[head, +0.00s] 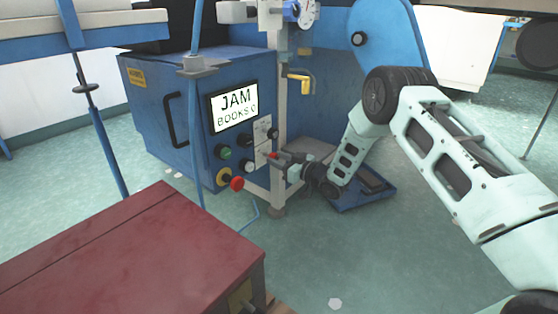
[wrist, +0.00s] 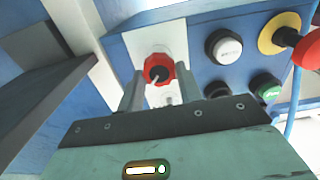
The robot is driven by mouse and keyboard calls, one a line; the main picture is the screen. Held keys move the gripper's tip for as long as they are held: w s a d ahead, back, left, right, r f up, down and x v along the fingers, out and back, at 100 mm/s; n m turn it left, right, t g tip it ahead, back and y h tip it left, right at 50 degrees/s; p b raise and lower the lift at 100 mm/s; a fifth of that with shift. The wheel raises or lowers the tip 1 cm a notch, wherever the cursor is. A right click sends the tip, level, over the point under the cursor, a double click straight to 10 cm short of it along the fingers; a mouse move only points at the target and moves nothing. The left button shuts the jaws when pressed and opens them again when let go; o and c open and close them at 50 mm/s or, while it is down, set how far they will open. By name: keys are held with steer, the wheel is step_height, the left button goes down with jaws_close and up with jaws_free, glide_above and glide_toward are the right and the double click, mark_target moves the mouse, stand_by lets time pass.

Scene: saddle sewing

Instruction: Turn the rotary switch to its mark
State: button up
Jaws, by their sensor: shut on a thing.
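The red rotary switch (wrist: 158,67) is on a pale plate on the blue machine's control panel. Its knob has a light pointer line, and small markings below it are too small to read. My gripper (wrist: 160,88) has one finger on each side of the knob and is shut on it. In the head view, my gripper (head: 278,157) reaches the panel's right edge from the right, and a bit of the red switch (head: 273,155) shows at its fingertips. The mark itself cannot be made out.
The blue machine (head: 152,92) has a screen (head: 234,106) reading "JAM". A red emergency button (head: 237,183), a green button (head: 224,152) and a white button (wrist: 226,48) are close by. A dark red box (head: 130,250) stands in the foreground. Floor is open at lower right.

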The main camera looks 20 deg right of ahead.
steer(key=shift+n, duration=0.3)
steer(key=shift+s+f+n+p, duration=0.1)
steer(key=shift+n+p, duration=0.2)
steer(key=shift+n, duration=2.55)
steer(key=shift+s+f+n+p, duration=0.15)
steer(key=shift+n+p, duration=0.2)
steer(key=shift+n, duration=2.45)
steer(key=shift+w+f+n+p, duration=0.1)
steer(key=shift+n+p, duration=0.2)
steer(key=shift+n, duration=2.55)
steer(key=o, duration=1)
steer(key=shift+a+r, duration=0.1)
steer(key=p+v, duration=0.6)
steer(key=v, duration=1.1)
steer(key=shift+s, duration=0.2)
